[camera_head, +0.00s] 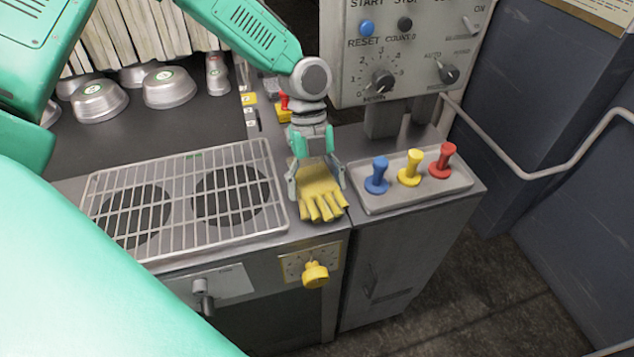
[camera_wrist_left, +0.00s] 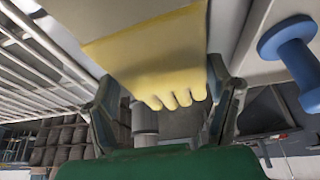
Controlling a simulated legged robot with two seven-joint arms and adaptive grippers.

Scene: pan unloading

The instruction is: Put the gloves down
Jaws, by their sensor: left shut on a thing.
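A yellow glove (camera_head: 318,190) is between the fingers of my left gripper (camera_head: 317,184), which is shut on it. The glove is over the counter strip between the wire rack and the small tray, with its fingers towards the front edge. In the left wrist view the glove (camera_wrist_left: 165,60) fills the upper middle, its fingertips between the two gripper fingers (camera_wrist_left: 168,112). I cannot tell whether the glove touches the counter. Only one glove is clear; a second one cannot be made out. My right gripper is not in view.
A wire rack (camera_head: 185,200) lies over burners to the left. A tray (camera_head: 455,185) to the right holds blue (camera_head: 377,175), yellow (camera_head: 410,167) and red (camera_head: 443,160) pegs. A yellow knob (camera_head: 316,275) is on the front panel. Metal bowls (camera_head: 168,88) stand behind; a control box (camera_head: 400,50) stands behind the tray.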

